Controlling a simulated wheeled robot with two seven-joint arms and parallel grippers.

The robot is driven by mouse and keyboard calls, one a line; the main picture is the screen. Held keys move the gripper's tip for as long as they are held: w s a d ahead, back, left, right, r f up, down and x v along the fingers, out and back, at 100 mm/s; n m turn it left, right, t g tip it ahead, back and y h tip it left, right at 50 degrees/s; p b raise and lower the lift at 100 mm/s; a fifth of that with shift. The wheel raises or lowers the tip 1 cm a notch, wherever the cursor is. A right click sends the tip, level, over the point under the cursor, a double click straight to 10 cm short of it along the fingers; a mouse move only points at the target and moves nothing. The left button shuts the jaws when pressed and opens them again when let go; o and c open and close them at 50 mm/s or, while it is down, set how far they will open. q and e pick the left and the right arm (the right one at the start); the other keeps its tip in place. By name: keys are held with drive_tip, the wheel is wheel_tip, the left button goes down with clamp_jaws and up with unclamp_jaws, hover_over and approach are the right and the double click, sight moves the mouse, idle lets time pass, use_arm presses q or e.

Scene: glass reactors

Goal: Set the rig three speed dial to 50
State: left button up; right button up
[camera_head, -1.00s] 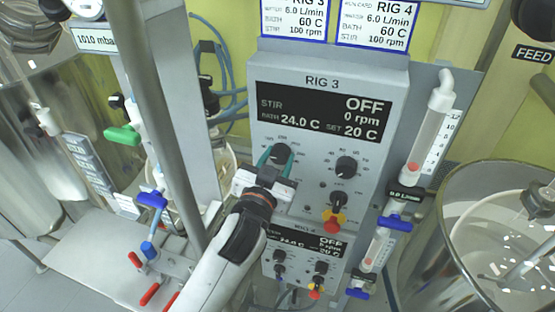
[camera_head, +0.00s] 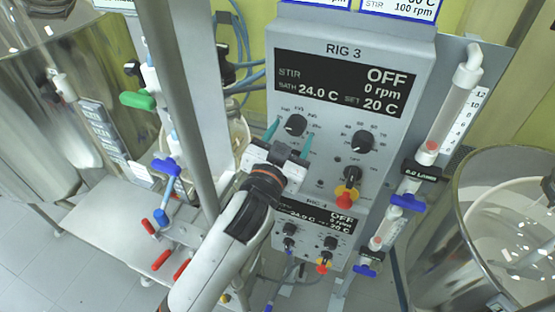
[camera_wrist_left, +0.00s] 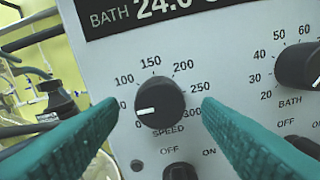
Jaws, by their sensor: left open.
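The rig three speed dial (camera_head: 295,125) is a round black knob at the left under the RIG 3 display (camera_head: 338,85), which reads OFF and 0 rpm. In the left wrist view the dial (camera_wrist_left: 160,103) has a white pointer aimed left and slightly down, below the 100 mark. The lowest scale figures on the left are partly hidden by a finger. My left gripper (camera_head: 289,139) is open, its teal fingers in front of the panel on either side of the dial. In the wrist view both fingers (camera_wrist_left: 160,112) stand apart from the knob.
The black bath dial (camera_head: 363,141) is right of the speed dial. A red and yellow switch (camera_head: 347,192) sits below it, above the RIG 4 panel (camera_head: 312,222). A grey upright pole (camera_head: 185,110) stands left of my forearm. A flow tube (camera_head: 447,115) is at right.

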use_arm(q)
drive_tip(key=b+v, duration=0.3)
drive_tip(key=v, duration=0.7)
drive_tip(key=shift+b, duration=0.35)
drive_tip(key=shift+s, duration=0.1)
